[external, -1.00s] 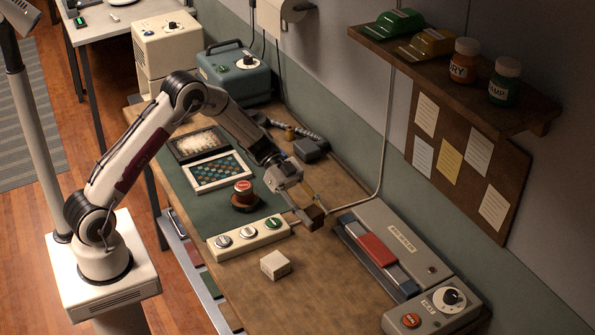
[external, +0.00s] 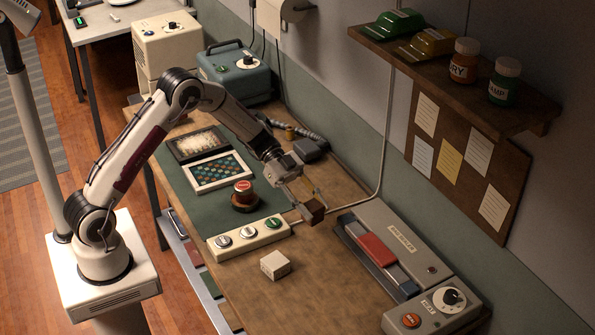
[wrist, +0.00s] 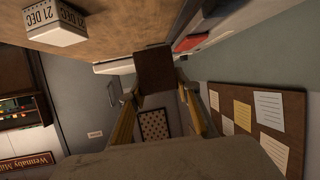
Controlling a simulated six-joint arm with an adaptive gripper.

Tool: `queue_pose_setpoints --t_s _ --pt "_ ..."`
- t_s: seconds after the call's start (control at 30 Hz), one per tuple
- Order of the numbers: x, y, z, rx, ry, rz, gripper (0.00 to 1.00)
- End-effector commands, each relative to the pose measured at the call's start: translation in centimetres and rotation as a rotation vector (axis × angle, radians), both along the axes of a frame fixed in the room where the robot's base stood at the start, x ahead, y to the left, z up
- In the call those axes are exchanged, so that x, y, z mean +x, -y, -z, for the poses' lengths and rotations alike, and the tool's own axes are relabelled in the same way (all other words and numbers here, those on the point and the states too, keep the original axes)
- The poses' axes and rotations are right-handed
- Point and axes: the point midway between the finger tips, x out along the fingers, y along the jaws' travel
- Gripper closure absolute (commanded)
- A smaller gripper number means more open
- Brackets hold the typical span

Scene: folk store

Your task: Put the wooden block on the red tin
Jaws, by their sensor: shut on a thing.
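The wooden block (external: 314,212) is dark brown and held at the tip of my gripper (external: 308,198), over the right part of the bench. In the wrist view the block (wrist: 155,70) sits between the two yellowish fingers of my gripper (wrist: 158,90), which are shut on it. The red tin (external: 243,187) is small and round with a pale label on top. It stands upright on a dark round base (external: 245,206) on the green mat, left of my gripper. The red tin does not show clearly in the wrist view.
A cream switch box (external: 248,239) with several knobs lies in front of the gripper. A white date cube (external: 275,265) stands nearer the front edge. A grey laminator-like machine (external: 400,240) fills the right side. A framed tile board (external: 220,172) lies behind the tin.

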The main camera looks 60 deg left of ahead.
Motion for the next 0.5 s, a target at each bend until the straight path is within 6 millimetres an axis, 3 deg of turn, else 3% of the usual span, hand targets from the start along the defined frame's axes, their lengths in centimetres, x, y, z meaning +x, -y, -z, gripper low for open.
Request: queue_pose_setpoints --t_s 0.27,0.5 --pt "0.4 -1.4 -0.2 0.0 0.001 -0.023 0.9" --pt "1.1 -5.9 -2.0 -0.001 0.002 -0.1 0.9"
